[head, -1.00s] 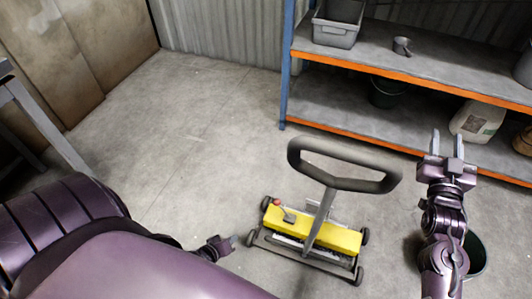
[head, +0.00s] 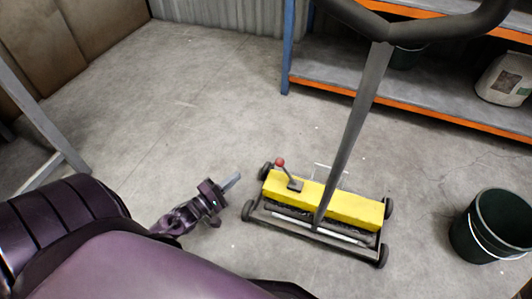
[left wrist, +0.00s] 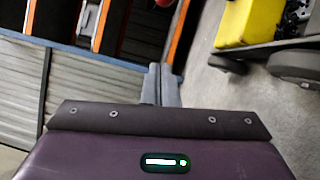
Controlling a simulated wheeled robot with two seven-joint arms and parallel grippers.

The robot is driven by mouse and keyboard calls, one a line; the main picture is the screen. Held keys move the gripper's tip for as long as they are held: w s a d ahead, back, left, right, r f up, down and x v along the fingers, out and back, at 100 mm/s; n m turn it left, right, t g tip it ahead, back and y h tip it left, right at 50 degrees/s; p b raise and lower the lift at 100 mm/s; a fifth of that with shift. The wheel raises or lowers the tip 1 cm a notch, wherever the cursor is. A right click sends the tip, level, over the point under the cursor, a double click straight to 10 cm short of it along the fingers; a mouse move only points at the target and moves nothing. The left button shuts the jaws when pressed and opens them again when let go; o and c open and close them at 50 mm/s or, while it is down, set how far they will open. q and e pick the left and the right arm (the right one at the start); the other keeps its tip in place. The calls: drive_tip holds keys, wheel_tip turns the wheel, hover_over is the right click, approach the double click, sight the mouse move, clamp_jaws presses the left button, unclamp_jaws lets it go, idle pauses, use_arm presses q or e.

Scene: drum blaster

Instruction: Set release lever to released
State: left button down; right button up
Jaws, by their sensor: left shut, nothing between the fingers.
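The release lever (head: 285,171) is a short dark stick with a red knob, standing on the left end of the yellow body (head: 335,203) of a wheeled push cart with a tall dark handle (head: 357,110). My left gripper (head: 231,181) is shut and empty, to the left of the cart and apart from the lever. In the left wrist view its fingers (left wrist: 161,84) are together. The yellow body (left wrist: 248,22) and a wheel show at the upper right there; the lever does not show. My right gripper is in neither current view.
A dark green bucket (head: 490,226) stands on the floor to the right. A blue and orange shelf rack (head: 400,106) is at the back, with a white container (head: 505,80). A grey frame leg (head: 45,125) stands at the left.

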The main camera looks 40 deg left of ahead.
sight(287, 173)
use_arm(q)
drive_tip(key=shift+w, duration=0.1)
drive_tip(key=w+d+r+b, duration=0.1)
drive_tip(key=w+d+b, duration=0.4)
drive_tip(key=w+b, duration=0.2)
drive_tip(key=x, duration=0.2)
drive_tip(key=shift+w+d+r, duration=0.2)
drive_tip(key=shift+w, duration=0.15)
